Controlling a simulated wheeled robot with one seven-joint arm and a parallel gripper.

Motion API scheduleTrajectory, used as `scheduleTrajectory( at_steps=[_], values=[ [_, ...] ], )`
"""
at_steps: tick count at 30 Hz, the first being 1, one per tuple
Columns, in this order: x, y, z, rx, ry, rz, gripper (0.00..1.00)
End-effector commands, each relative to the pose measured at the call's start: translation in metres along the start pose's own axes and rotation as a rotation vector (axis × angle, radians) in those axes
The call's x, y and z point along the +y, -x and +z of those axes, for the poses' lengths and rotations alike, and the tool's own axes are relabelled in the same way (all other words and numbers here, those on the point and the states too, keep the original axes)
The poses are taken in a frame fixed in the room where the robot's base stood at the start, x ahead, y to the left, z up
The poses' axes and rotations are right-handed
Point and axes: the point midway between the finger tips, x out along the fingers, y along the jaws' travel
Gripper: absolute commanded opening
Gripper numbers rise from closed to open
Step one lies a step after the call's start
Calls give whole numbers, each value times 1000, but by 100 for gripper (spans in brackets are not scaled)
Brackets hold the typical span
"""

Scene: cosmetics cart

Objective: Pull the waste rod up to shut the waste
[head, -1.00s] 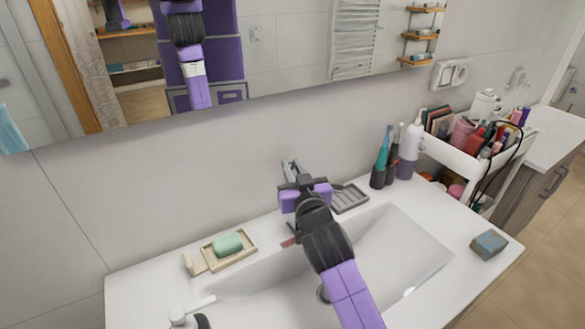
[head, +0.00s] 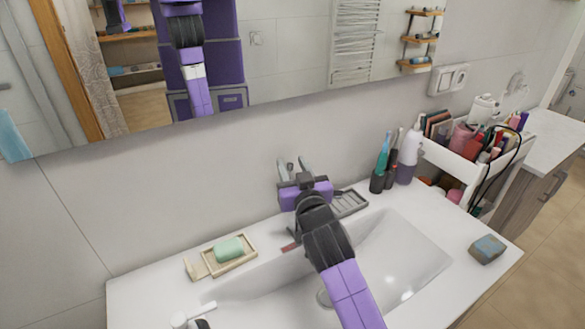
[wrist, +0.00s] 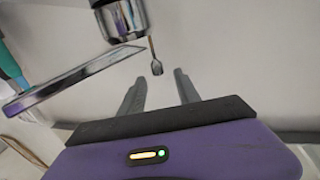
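In the wrist view the waste rod (wrist: 152,48) is a thin metal stem ending in a small knob (wrist: 156,68). It shows beside the chrome tap body (wrist: 120,20). My gripper (wrist: 158,76) is open, its two grey fingers on either side of the knob's line, with gaps to both. Whether the knob is between the tips or just beyond them I cannot tell. In the head view my gripper (head: 293,166) is at the basin's back, fingers pointing up and toward the wall, hiding most of the tap. The drain (head: 323,297) shows partly beside my arm.
A green soap (head: 229,248) lies on a dish at left. A sponge (head: 487,248) lies at right. The wall is close behind.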

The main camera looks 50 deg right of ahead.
Motion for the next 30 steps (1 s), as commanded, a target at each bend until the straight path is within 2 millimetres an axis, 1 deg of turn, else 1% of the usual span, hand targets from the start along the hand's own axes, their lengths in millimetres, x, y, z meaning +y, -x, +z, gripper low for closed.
scheduleTrajectory(
  at_steps=[7, 10, 13, 18, 22, 25, 30],
  values=[
    [0, 0, 2, -4, 0, 0, 39],
    [0, 6, 4, -5, 1, 0, 39],
    [0, 18, 5, -5, 1, -1, 39],
    [0, 47, 5, -4, 0, -1, 39],
    [0, 65, 4, -3, 1, -1, 39],
    [0, 74, 2, -3, 1, -1, 39],
    [0, 79, 2, -3, 0, 0, 39]
  ],
)
